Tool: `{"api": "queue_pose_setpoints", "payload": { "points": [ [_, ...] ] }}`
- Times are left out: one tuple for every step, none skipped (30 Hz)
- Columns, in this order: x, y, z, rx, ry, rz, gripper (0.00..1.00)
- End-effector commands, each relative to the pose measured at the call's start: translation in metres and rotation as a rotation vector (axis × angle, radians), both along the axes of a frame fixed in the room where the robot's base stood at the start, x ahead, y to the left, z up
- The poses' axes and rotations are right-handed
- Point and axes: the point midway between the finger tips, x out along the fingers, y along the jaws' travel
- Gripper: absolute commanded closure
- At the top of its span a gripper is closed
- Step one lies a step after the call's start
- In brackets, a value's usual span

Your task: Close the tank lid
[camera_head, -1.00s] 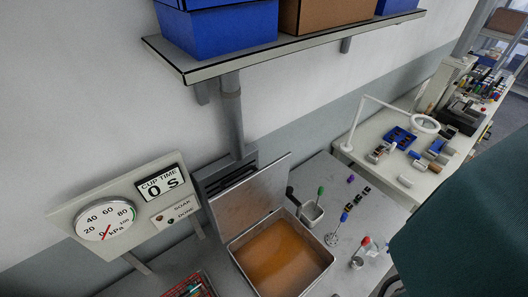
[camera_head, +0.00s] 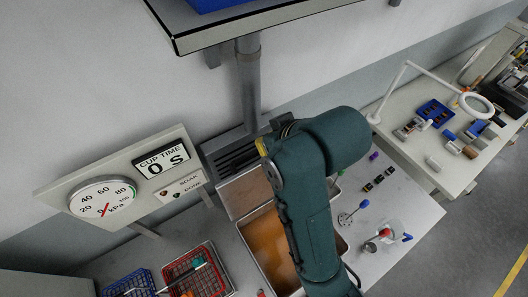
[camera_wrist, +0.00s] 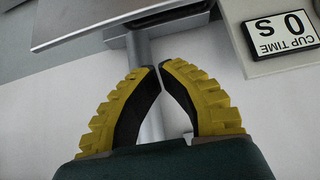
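The tank lid (camera_head: 238,196) is a grey metal plate standing raised at the back of the tank in the head view; my arm hides its right part. The tank (camera_head: 342,244) is an open metal box of orange-brown liquid, partly behind my arm. My gripper (camera_wrist: 160,67) shows in the wrist view with its two yellow and black fingertips together and nothing between them. In the head view, a yellow part of it shows just above the lid, apart from the tank's opening.
A shelf (camera_head: 240,22) on a grey post (camera_head: 248,85) hangs above the tank. A gauge and CUP TIME panel (camera_head: 112,190) stands left, reading 0 s. Red (camera_head: 186,262) and blue (camera_head: 128,283) wire baskets sit at front left. Small tools lie right of the tank.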

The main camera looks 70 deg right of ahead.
Motion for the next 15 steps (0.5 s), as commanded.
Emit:
{"api": "queue_pose_setpoints", "payload": {
  "points": [
    [0.003, -0.002, -0.004, 0.004, 0.004, 0.001, 1.0],
    [0.005, -0.003, -0.006, 0.002, 0.003, 0.001, 1.0],
    [0.009, -0.006, -0.011, 0.002, 0.002, 0.001, 1.0],
    [0.012, -0.007, -0.016, 0.003, 0.004, 0.002, 1.0],
    [0.015, -0.01, -0.02, 0.002, 0.004, 0.002, 1.0],
    [0.02, -0.013, -0.026, 0.001, 0.003, 0.002, 1.0],
    [0.024, -0.016, -0.031, 0.002, 0.002, 0.003, 1.0],
    [0.027, -0.018, -0.036, 0.003, 0.003, 0.003, 1.0],
    [0.032, -0.022, -0.042, 0.002, 0.002, 0.003, 1.0],
    [0.035, -0.024, -0.048, 0.001, 0.003, 0.004, 1.0],
    [0.039, -0.027, -0.052, 0.0, 0.001, 0.004, 1.0],
    [0.044, -0.03, -0.059, 0.0, 0.0, 0.004, 1.0],
    [0.047, -0.033, -0.064, 0.0, 0.001, 0.004, 1.0],
    [0.05, -0.035, -0.069, 0.001, 0.002, 0.004, 1.0],
    [0.048, -0.034, -0.071, -0.002, 0.0, 0.003, 1.0]
  ]
}}
